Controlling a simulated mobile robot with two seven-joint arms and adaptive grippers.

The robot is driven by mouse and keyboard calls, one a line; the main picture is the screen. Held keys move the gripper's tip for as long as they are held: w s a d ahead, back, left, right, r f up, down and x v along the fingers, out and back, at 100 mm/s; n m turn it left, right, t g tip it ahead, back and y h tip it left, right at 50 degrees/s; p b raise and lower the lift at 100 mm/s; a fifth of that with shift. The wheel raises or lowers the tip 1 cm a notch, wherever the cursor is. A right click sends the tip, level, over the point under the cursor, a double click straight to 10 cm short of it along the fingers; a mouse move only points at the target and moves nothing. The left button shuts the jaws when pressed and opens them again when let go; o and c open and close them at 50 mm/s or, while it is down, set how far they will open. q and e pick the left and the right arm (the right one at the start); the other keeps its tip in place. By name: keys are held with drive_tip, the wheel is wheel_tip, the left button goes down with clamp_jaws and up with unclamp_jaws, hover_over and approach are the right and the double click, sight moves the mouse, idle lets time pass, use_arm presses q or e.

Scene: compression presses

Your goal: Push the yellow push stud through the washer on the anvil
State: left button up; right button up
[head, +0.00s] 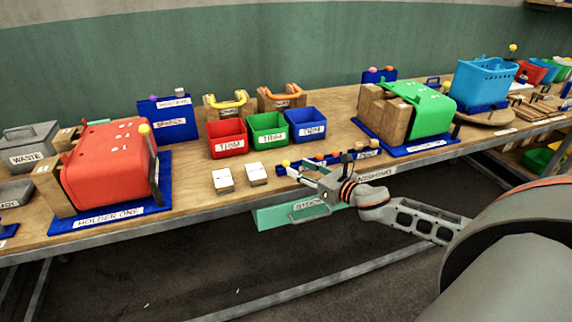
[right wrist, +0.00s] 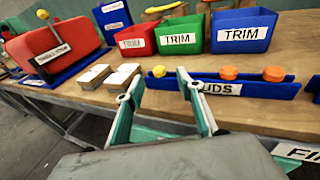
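A yellow push stud (head: 286,163) stands at the left end of the blue stud rack (head: 345,161). In the right wrist view the stud (right wrist: 158,71) shows between and beyond my fingertips. My right gripper (head: 305,176) is open and empty at the table's front edge, just before the rack; its spread fingers (right wrist: 158,78) show in the right wrist view. Two small white-topped blocks (head: 222,180) (head: 256,173) lie left of the rack. I cannot tell which thing is the anvil, and no washer is clear. My left gripper is not in view.
A red press (head: 108,160) with a yellow-knobbed lever stands left, a green press (head: 420,107) right. Red (head: 227,139), green (head: 268,132) and blue (head: 306,125) trim bins stand behind the rack. A teal drawer (head: 280,218) hangs under the table edge. Bare tabletop (head: 190,185) lies beside the red press.

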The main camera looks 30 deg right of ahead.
sight(288, 163)
drive_tip(key=shift+x, duration=2.4)
drive_tip(key=shift+a, duration=0.1)
drive_tip(key=c, duration=0.8)
